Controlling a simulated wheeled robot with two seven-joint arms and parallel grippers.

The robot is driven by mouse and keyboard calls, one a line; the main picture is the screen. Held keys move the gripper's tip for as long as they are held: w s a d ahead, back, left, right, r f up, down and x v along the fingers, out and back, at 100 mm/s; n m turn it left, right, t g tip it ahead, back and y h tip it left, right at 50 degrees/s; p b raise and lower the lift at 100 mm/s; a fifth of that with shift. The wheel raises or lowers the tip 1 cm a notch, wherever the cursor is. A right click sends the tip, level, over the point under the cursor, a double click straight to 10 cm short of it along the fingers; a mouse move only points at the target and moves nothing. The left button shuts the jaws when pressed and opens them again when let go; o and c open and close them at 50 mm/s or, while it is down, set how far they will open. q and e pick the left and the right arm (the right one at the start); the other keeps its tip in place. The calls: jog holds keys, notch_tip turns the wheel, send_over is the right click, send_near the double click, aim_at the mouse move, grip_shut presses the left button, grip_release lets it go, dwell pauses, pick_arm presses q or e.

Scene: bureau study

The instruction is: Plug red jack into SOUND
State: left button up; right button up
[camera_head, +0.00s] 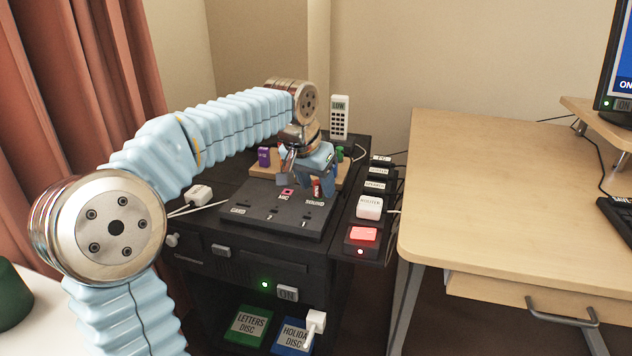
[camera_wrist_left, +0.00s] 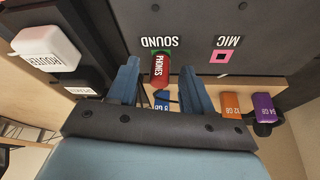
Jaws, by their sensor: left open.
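The red jack, labelled PHONES (camera_wrist_left: 161,98), stands at the SOUND label (camera_wrist_left: 160,42) on the dark sloped panel (camera_head: 262,205). A bit of green shows at its panel end; I cannot tell how deep it sits in the socket. The red jack also shows in the head view (camera_head: 317,189), partly hidden by my gripper. My left gripper (camera_wrist_left: 160,70) is open, with one blue finger on each side of the jack and visible gaps between. In the head view my left gripper (camera_head: 308,181) is over the back right of the panel. My right gripper is not in view.
A pink-framed MIC socket (camera_wrist_left: 221,56) is beside SOUND. Purple (camera_wrist_left: 264,108) and orange (camera_wrist_left: 232,105) memory sticks stand on the wooden strip behind. The white ROUTER block (camera_head: 369,207) and lit red switch (camera_head: 363,234) are right of the panel. A wooden desk (camera_head: 480,200) stands farther right.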

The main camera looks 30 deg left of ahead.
pick_arm(q)
jog(key=p+v, duration=0.3)
jog(key=v, duration=1)
jog(key=shift+s+r, duration=0.2)
jog(key=shift+r, duration=0.1)
